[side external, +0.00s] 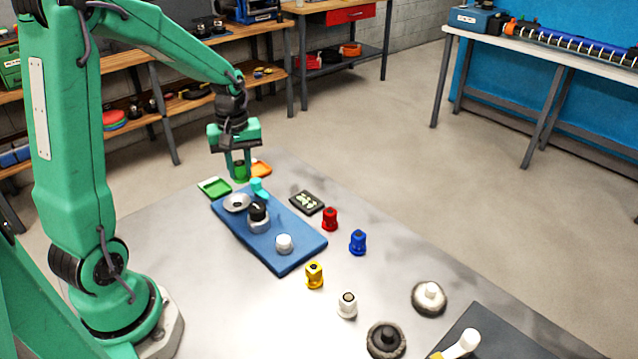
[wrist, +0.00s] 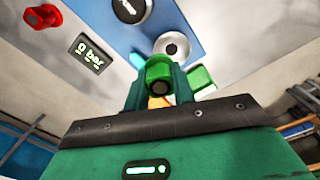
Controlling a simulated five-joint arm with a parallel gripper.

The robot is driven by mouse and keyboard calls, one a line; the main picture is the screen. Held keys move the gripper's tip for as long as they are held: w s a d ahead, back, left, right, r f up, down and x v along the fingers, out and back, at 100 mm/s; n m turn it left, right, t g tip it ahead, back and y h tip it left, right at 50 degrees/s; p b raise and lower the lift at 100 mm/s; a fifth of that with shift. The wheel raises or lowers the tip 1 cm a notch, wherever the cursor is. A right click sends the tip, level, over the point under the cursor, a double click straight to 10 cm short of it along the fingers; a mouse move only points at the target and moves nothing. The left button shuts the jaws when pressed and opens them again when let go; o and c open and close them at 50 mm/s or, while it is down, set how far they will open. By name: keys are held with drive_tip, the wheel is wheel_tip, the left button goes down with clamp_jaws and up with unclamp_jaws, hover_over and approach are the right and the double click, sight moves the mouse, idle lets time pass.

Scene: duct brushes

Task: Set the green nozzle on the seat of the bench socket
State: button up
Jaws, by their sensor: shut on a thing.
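My gripper (side external: 241,176) is shut on the green nozzle (side external: 240,172) and holds it above the far end of the bench, near the green tray. In the wrist view the green nozzle (wrist: 159,70) sits between the two fingers, its dark open end facing the camera. On the blue mat (side external: 290,262) stand a silver dish-shaped piece (side external: 237,203), a grey piece with a black top (side external: 258,216) and a white knob (side external: 284,243). The silver piece also shows in the wrist view (wrist: 171,46), apart from the nozzle.
A cyan piece (side external: 258,187) stands close to the gripper. A green tray (side external: 214,187) and an orange tray (side external: 260,168) lie nearby. A dark display (side external: 307,202) and red (side external: 330,219), blue (side external: 357,242), yellow (side external: 314,275) and white (side external: 347,305) nozzles stand right of the mat.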

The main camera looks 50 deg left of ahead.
drive_tip(key=shift+s+a+n, duration=0.4)
drive_tip(key=shift+s+a, duration=0.3)
drive_tip(key=shift+a, duration=0.2)
drive_tip(key=shift+f, duration=0.25)
hover_over(237, 204)
drive_tip(key=shift+f, duration=3.2)
drive_tip(key=shift+f, duration=0.6)
drive_tip(key=o, duration=1.1)
drive_tip(key=shift+c, duration=0.2)
wheel_tip(237, 204, up, 8)
